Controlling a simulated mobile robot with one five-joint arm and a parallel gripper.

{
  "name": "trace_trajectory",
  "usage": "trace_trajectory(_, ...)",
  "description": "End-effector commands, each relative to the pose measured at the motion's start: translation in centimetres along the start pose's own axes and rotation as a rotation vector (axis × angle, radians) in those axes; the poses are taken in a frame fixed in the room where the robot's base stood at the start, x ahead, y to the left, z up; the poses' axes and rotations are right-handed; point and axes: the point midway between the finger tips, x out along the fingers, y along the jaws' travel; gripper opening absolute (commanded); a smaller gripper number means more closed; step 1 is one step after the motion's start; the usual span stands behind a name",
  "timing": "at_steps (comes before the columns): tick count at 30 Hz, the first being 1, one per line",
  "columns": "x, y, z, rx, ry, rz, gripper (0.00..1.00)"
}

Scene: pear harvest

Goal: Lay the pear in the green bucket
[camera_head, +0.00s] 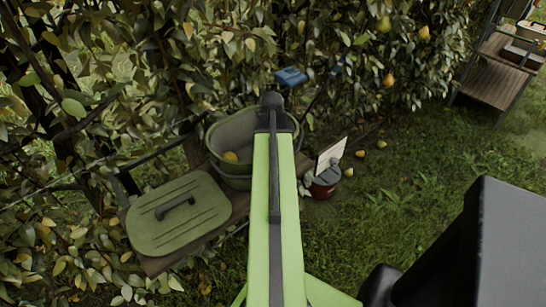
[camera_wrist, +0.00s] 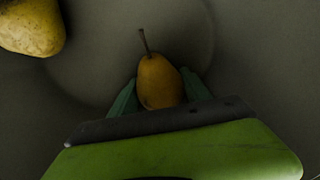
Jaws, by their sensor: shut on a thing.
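The green bucket (camera_head: 229,136) stands open near the hedge in the head view, partly behind my arm. A yellow pear (camera_head: 230,157) lies inside it at the left. In the wrist view, my gripper (camera_wrist: 160,80) is shut on a pear (camera_wrist: 159,72), one finger on each side, its stem pointing away. The grey inside of the bucket (camera_wrist: 245,60) fills the background. The other pear (camera_wrist: 30,26) shows at the upper left, apart from the held one. My arm hides the gripper and held pear in the head view. I cannot tell whether the held pear touches the bottom.
A green lid (camera_head: 178,213) with a dark handle lies on the bench left of the bucket. A dark red container (camera_head: 325,182) stands on the grass to the right. Several pears lie on the grass, and others hang in the hedge (camera_head: 330,60). A wooden rack (camera_head: 492,75) is far right.

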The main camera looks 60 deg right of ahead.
Motion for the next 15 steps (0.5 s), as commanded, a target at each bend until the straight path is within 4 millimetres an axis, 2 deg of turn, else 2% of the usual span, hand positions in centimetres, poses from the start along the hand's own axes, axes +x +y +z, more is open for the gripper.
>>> trace_trajectory(4, 0.24, 0.0, 0.0, 0.0, 0.0, 0.0, 0.09)
trace_trajectory(5, 0.2, 0.0, 0.0, 0.0, 0.0, 0.0, 0.58)
trace_trajectory(6, 0.17, 0.0, 0.0, 0.0, 0.0, 0.0, 0.64)
trace_trajectory(10, 0.17, 0.0, 0.0, 0.0, 0.0, 0.0, 0.81)
trace_trajectory(15, 0.17, 0.0, 0.0, 0.0, 0.0, 0.0, 0.81)
